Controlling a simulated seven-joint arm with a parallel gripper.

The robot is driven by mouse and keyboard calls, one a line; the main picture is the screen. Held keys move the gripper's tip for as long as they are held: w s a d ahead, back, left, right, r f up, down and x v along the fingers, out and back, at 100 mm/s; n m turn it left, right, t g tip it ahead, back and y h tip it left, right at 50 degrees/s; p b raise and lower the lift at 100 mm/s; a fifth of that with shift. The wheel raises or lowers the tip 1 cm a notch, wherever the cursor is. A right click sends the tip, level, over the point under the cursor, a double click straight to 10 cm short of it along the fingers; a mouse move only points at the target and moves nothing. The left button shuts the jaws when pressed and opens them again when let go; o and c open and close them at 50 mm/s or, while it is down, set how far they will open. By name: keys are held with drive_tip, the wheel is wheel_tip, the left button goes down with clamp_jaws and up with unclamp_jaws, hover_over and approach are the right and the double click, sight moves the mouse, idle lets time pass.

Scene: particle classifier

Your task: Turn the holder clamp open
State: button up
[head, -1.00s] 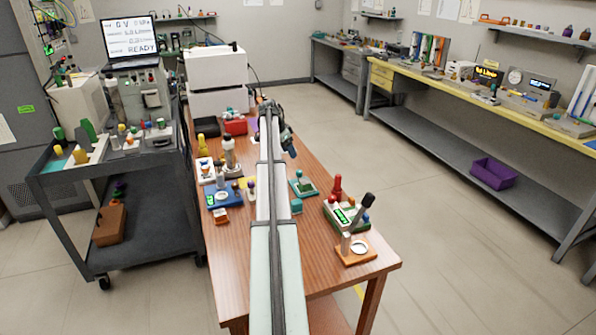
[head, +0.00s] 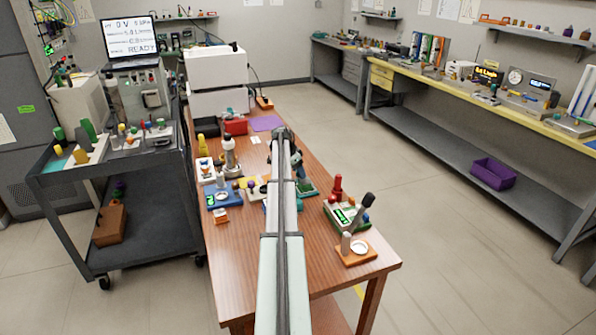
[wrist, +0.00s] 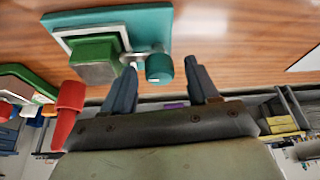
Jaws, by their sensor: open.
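A teal base plate (wrist: 158,25) with a green block (wrist: 95,58) and a round teal knob (wrist: 159,68) fills the top of the wrist view. A small metallic lever piece lies beside the knob. I take this to be the holder with its clamp, though I cannot tell the clamp's setting. In the head view, the green and teal holder (head: 308,187) is partly hidden by my arm. My gripper (wrist: 161,64) is open, with the knob showing between its fingertips. I cannot tell whether they touch it. The gripper also shows in the head view (head: 297,162), partly hidden.
A red knob piece (wrist: 68,112) stands close to one finger in the wrist view. A blue device (head: 222,198) stands left of my arm. Bare wood lies around the front.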

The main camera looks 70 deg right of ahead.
drive_tip(key=shift+c, duration=0.3)
drive_tip(key=c, duration=1)
drive_tip(key=shift+n, duration=0.4)
drive_tip(key=n, duration=0.1)
drive_tip(key=n+t, duration=0.1)
drive_tip(key=n, duration=0.1)
drive_tip(key=shift+s+a+h, duration=0.1)
drive_tip(key=shift+s+h, duration=0.1)
drive_tip(key=shift+h, duration=0.1)
drive_tip(key=n+t, duration=0.1)
drive_tip(key=n, duration=0.1)
drive_tip(key=n+t, duration=0.1)
drive_tip(key=n, duration=0.2)
drive_tip(key=shift+s+t, duration=0.1)
drive_tip(key=shift+t, duration=0.2)
drive_tip(key=n, duration=0.2)
drive_tip(key=n+t, duration=0.1)
drive_tip(key=n, duration=0.1)
drive_tip(key=shift+s+n+t, duration=0.1)
drive_tip(key=shift+n+t, duration=0.2)
drive_tip(key=shift+n, duration=0.1)
drive_tip(key=n, duration=0.2)
drive_tip(key=n+t+y, duration=0.1)
drive_tip(key=n, duration=0.1)
drive_tip(key=shift+d+y, duration=0.2)
drive_tip(key=shift+y, duration=0.1)
drive_tip(key=shift+n, duration=0.3)
